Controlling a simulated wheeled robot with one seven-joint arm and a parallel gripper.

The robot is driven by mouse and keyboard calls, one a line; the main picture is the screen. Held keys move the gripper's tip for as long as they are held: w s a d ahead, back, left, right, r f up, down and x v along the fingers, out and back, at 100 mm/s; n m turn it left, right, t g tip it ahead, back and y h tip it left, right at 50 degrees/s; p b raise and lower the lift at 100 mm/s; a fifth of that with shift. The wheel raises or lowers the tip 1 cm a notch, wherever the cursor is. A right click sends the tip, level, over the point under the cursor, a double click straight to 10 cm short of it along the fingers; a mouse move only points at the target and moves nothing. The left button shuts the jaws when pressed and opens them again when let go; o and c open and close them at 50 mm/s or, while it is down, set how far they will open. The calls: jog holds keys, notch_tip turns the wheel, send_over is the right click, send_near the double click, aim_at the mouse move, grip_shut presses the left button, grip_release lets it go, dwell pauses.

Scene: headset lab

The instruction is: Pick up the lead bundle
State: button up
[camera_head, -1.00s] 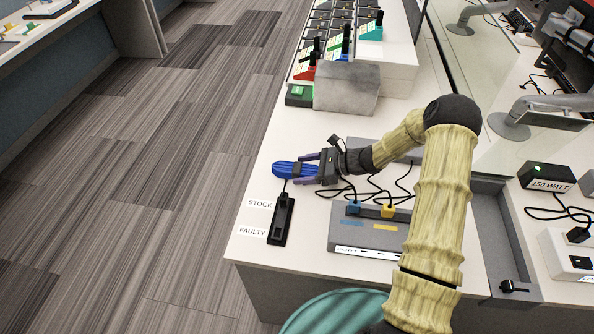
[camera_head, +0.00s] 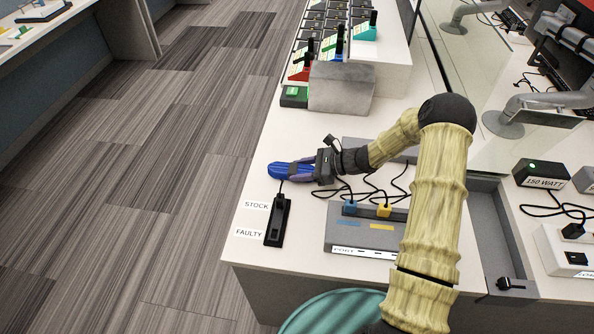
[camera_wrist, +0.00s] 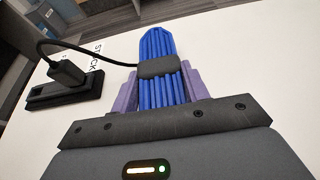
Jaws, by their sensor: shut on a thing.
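The lead bundle (camera_head: 284,170) is a blue ribbed bundle with a dark band around it, over the white table near its left edge. It also shows in the wrist view (camera_wrist: 159,48), lying between the two purple fingers. My gripper (camera_head: 301,171) is shut on the bundle, with a finger on each side of it. A black cable runs from the band to a plug in a black holder (camera_wrist: 62,93). I cannot tell whether the bundle touches the table.
The black holder (camera_head: 277,222) stands beside the STOCK and FAULTY labels (camera_head: 252,218). A grey port box (camera_head: 362,236) with blue and yellow plugs and loose black cables lies right of it. A grey block (camera_head: 341,88) and a green-topped box (camera_head: 293,97) stand behind.

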aim_at(302, 169)
notch_tip(302, 169, up, 10)
jog(key=shift+f, duration=0.1)
dwell(0.6)
jog(key=shift+p, duration=0.45)
jog(key=s+d+r+m+t+h+p, duration=0.1)
jog(key=s+d+r+p, duration=0.4)
jog(key=p, duration=0.9)
jog(key=s+d+r+m+t+h+p, duration=0.1)
jog(key=s+d+r+m+t+p, duration=0.3)
jog(key=r+p, duration=0.6)
jog(key=s+d+p, duration=0.2)
jog(key=p, duration=0.3)
jog(key=shift+d, duration=0.15)
jog(key=shift+d, duration=0.1)
